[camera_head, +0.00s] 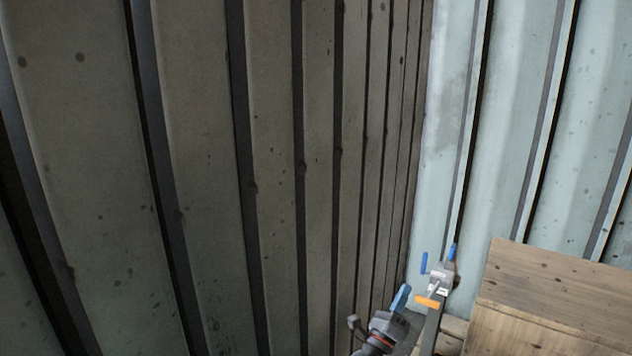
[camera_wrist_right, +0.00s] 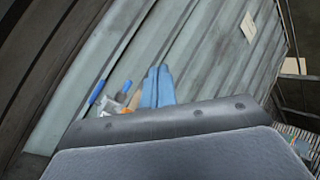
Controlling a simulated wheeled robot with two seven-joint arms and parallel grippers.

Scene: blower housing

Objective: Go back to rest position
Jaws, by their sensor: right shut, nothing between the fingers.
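My right gripper (camera_head: 401,298) is low in the head view, right of centre, with its blue fingers pointing up. In the right wrist view its blue fingers (camera_wrist_right: 157,88) lie side by side, shut and empty. Just right of it in the head view is a grey fitting (camera_head: 439,278) with blue handles and an orange handle. This fitting (camera_wrist_right: 118,101) also shows in the right wrist view, left of the fingers and partly hidden by my wrist. I cannot see my left gripper.
A dark ribbed metal wall (camera_head: 280,150) fills the left and middle of the head view. A pale ribbed wall (camera_head: 520,110) meets it at a corner. A wooden box (camera_head: 560,295) stands at the lower right, close to the fitting.

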